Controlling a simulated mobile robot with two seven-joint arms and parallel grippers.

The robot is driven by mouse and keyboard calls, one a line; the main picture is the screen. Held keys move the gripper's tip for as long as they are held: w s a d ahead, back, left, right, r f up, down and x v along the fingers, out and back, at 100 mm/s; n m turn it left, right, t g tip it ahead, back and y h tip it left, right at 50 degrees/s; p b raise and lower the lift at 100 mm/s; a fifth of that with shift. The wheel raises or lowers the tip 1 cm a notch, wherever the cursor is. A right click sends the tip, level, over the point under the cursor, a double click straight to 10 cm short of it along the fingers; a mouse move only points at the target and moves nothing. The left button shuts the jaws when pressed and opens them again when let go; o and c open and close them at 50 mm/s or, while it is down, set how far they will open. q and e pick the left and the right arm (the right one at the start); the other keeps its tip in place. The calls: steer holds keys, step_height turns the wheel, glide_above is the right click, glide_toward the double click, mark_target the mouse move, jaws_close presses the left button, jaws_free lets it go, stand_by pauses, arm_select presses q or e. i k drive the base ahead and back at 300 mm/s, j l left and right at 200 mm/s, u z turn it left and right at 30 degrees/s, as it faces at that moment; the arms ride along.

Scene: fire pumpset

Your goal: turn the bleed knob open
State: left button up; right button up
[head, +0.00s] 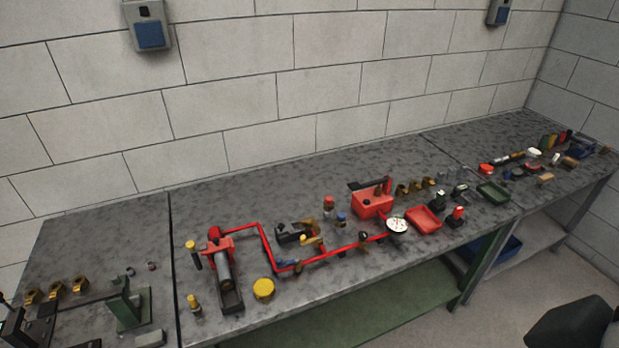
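A fire pumpset with a red pipe (338,252) lies on the grey workbench (420,160). A red pump body with a grey cylinder (223,268) stands at the pipe's left end. A round white gauge (397,225) is at its right end. A small dark knob (363,237) sits on the pipe just left of the gauge, and brass fittings (312,243) sit near the pipe's middle. I cannot tell for sure which part is the bleed knob, or whether it is open. Neither of my grippers is recognisable in the head view.
A red box (371,202), a red tray (424,220) and a green tray (493,192) stand right of the pumpset. A yellow round cap (263,288) lies in front. A green block (127,308) stands at left. A dark rounded shape (568,326) is at bottom right.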

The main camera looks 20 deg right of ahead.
mark_target(362, 235)
steer(key=z, duration=1)
